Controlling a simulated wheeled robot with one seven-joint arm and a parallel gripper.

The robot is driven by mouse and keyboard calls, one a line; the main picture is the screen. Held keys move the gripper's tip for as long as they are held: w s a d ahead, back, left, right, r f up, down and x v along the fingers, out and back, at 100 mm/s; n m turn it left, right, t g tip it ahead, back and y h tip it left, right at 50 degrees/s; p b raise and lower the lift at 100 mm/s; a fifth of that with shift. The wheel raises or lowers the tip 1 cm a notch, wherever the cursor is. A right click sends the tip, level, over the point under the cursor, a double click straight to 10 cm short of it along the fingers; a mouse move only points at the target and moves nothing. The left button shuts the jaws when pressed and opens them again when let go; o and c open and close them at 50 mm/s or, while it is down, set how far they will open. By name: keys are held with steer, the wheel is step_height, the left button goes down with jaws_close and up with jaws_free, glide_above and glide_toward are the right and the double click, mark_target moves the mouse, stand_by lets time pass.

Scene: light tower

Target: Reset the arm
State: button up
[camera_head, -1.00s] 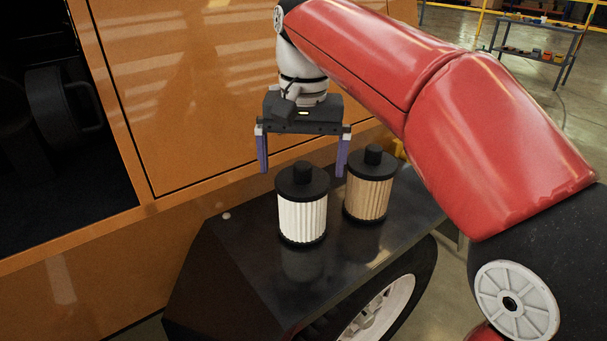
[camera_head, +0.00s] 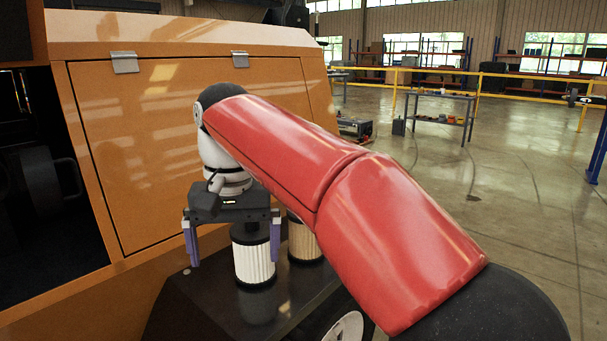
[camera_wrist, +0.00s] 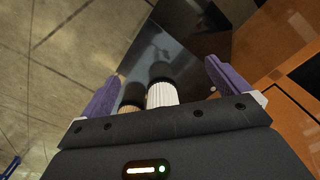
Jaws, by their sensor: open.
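My gripper (camera_head: 233,246) is open, with its two purple fingers spread wide and pointing down. It hangs above the dark fender of the orange machine. A white pleated filter (camera_head: 254,262) with a black cap stands upright on the fender, and its top is partly hidden by my gripper in the head view. A tan filter (camera_head: 303,242) stands just right of it, partly hidden by my red arm. In the wrist view the white filter (camera_wrist: 161,94) and the tan filter (camera_wrist: 131,108) show beyond the gripper body. Nothing is held between the fingers (camera_wrist: 158,80).
The orange machine body (camera_head: 140,150) with a closed panel rises close behind my gripper. A dark open compartment (camera_head: 45,190) is at the left. The dark fender (camera_head: 205,300) carries the filters. A work table (camera_head: 440,105) and yellow railing stand farther off; the floor at right is clear.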

steer(key=s+d+f+m+t, duration=0.1)
steer(key=s+d+f+t, duration=0.15)
steer(key=d, duration=0.65)
steer(key=s+d+f+t, duration=0.1)
steer(key=s+d+f, duration=0.25)
steer(key=d, duration=0.45)
steer(key=s+d+f+m+t, duration=0.1)
steer(key=s+d+f+t, duration=0.1)
steer(key=s+d+f, duration=0.6)
steer(key=shift+s+d+f, duration=0.15)
steer(key=shift+d+f, duration=0.35)
steer(key=shift+f, duration=0.25)
